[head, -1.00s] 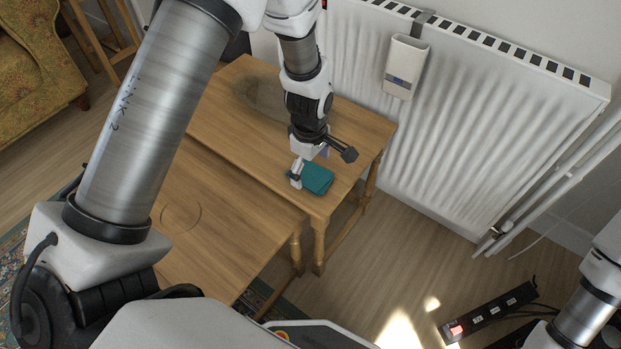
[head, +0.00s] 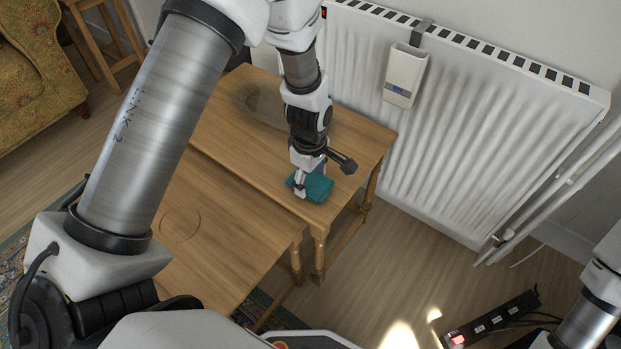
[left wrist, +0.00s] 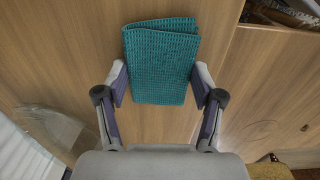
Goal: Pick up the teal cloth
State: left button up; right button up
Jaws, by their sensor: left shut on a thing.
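The teal cloth (head: 318,188) is a folded, textured rectangle at the near right corner of the rear wooden table (head: 235,120). My left gripper (head: 311,181) reaches down to it from above. In the left wrist view the cloth (left wrist: 160,55) lies between the two fingers of the left gripper (left wrist: 160,82), which press on its opposite sides. Whether the cloth is clear of the tabletop cannot be told. My right gripper is out of view; only part of that arm shows at the lower right.
A lower wooden table (head: 215,235) stands in front. A white radiator (head: 470,140) with a hanging white box (head: 404,75) stands behind to the right. A power strip (head: 490,320) lies on the floor at right. A patterned armchair (head: 35,65) is at far left.

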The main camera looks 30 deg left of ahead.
aim_at(309, 182)
pick_arm(q)
jog(key=r, duration=0.1)
jog(key=s+r+p, duration=0.1)
jog(key=r, duration=0.1)
jog(key=shift+r, duration=0.1)
jog(key=s, duration=0.2)
jog(key=s+p, duration=0.1)
jog(key=s, duration=0.3)
jog(key=shift+a+r, duration=0.25)
jog(key=s+p, duration=0.4)
jog(key=s, duration=0.5)
jog(key=shift+a+r, duration=0.35)
jog(key=c, duration=0.3)
jog(key=shift+w, duration=0.1)
